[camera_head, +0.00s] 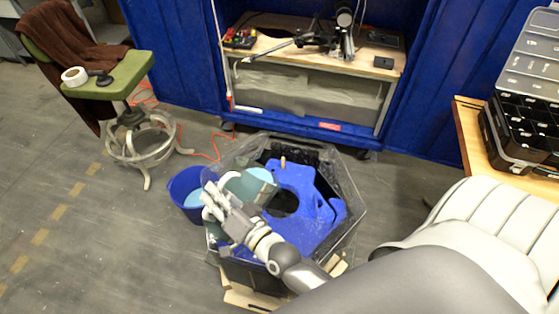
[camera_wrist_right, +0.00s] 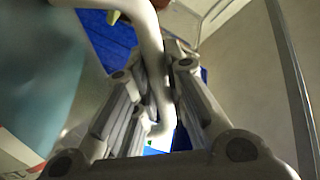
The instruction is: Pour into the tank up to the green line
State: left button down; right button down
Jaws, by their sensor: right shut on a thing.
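The tank (camera_head: 350,225) is a clear six-sided vessel on the floor, with a large blue part (camera_head: 310,205) inside that has a dark round hole. My right gripper (camera_head: 212,198) is over the tank's left side, shut on the handle of a translucent jug (camera_head: 240,187). A pale blue surface (camera_head: 260,174) shows at the jug's far end, over the tank. The wrist view shows the pale handle (camera_wrist_right: 153,50) between the fingers (camera_wrist_right: 168,80) and the bluish jug (camera_wrist_right: 40,75) at left. I cannot tell the jug's exact tilt. The green line cannot be made out. My left gripper is out of view.
A blue bucket (camera_head: 183,184) with pale blue liquid stands against the tank's left side. A green stool (camera_head: 110,88) is at the upper left. A workbench (camera_head: 300,85) stands behind. A black case (camera_head: 520,130) sits on a wooden table at right. The left floor is clear.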

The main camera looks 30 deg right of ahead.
aim_at(230, 190)
jog(key=shift+w+d+r+m+b, duration=0.2)
jog(key=shift+d+m+b, duration=0.45)
jog(key=shift+m, duration=0.15)
dwell(1.6)
jog(key=shift+w+d+f+m+b, duration=0.15)
jog(key=shift+d+f+m+b, duration=0.1)
jog(key=shift+d+m+b, duration=0.45)
jog(key=shift+w+d+f+m+b, duration=0.15)
jog(key=shift+d+f+m+b, duration=0.1)
jog(key=shift+d+m+b, duration=0.45)
dwell(4.2)
